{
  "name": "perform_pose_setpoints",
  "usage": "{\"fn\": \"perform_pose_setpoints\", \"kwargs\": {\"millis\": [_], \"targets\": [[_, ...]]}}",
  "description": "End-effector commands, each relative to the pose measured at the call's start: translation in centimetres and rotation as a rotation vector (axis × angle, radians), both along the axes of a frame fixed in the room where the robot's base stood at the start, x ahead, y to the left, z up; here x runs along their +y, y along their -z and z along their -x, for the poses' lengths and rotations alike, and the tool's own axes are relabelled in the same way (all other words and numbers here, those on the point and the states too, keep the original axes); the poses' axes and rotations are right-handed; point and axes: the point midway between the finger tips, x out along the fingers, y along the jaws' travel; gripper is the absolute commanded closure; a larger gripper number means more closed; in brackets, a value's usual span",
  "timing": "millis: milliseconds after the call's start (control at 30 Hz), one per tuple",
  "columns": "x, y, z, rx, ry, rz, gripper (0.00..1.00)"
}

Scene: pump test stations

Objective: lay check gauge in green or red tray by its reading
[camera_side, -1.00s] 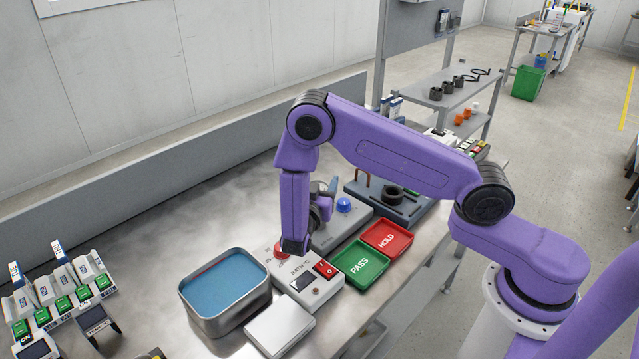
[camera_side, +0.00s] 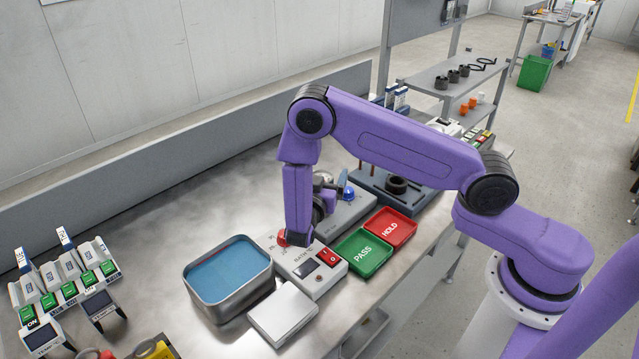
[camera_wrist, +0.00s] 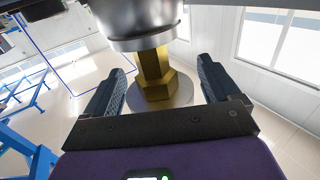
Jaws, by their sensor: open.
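The check gauge (camera_wrist: 152,30) shows in the wrist view as a round metal body with a brass hex stem (camera_wrist: 155,72). My gripper (camera_wrist: 160,78) is open, with one dark finger on each side of the stem and a visible gap to both. The gauge's face and reading are not visible. In the side view my gripper (camera_side: 323,206) is mostly hidden behind my arm, beside a small pale round part (camera_side: 323,179) that may be the gauge. The green PASS tray (camera_side: 349,264) and red HOLD tray (camera_side: 402,241) lie to the right, both empty.
A metal bath of blue liquid (camera_side: 228,307), a BATH box (camera_side: 322,287) with red buttons and a white plate (camera_side: 283,313) stand in front. A grey box with a blue knob (camera_side: 349,191) is behind my gripper. Racked devices (camera_side: 65,285) stand left. Bare bench lies behind the bath.

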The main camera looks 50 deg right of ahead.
Motion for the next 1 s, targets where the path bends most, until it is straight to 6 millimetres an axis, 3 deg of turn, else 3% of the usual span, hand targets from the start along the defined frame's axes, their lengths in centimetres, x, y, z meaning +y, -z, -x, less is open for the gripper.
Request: {"fn": "perform_pose_setpoints", "kwargs": {"millis": [200,1000], "targets": [[0.1,-1.0,0.0,-0.002,-0.001,0.0,0.11],[13.4,-0.2,7.3,-0.003,-0.002,-0.001,0.11]]}}
